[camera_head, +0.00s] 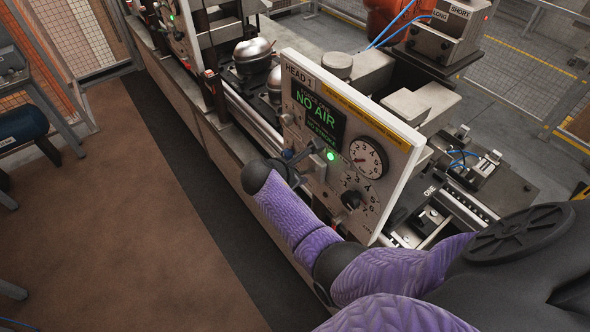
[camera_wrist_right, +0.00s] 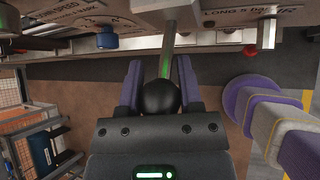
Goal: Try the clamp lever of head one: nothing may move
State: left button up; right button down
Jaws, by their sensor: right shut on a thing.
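The white HEAD 1 panel (camera_head: 379,122) stands at the middle of the head view. Its screen (camera_head: 317,115) reads NO AIR in green, with NO STROKE below. A green lamp (camera_head: 331,155) is lit beside the clamp lever. The clamp lever (camera_wrist_right: 168,52) is a grey rod with a black ball end (camera_wrist_right: 160,98), clear in the wrist view. My right gripper (camera_wrist_right: 163,80) is shut on the lever, its purple fingers on either side. In the head view the right gripper (camera_head: 289,163) is at the panel's lower left and partly hides the lever. My left gripper is not in view.
A round gauge (camera_head: 367,158) and a black selector knob (camera_head: 351,200) sit right of the lever. The wrist view shows a blue knob (camera_wrist_right: 107,38) and a red knob (camera_wrist_right: 249,50) nearby. Brown floor (camera_head: 150,190) is open at left.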

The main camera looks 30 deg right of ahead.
jog(key=shift+c, duration=1.3)
grip_release()
jog(key=shift+d, duration=0.1)
jog(key=shift+s+a+r, duration=0.1)
jog(key=shift+a+r, duration=0.2)
jog(key=shift+r, duration=0.05)
jog(key=p+v, duration=0.2)
jog(key=v, duration=0.7)
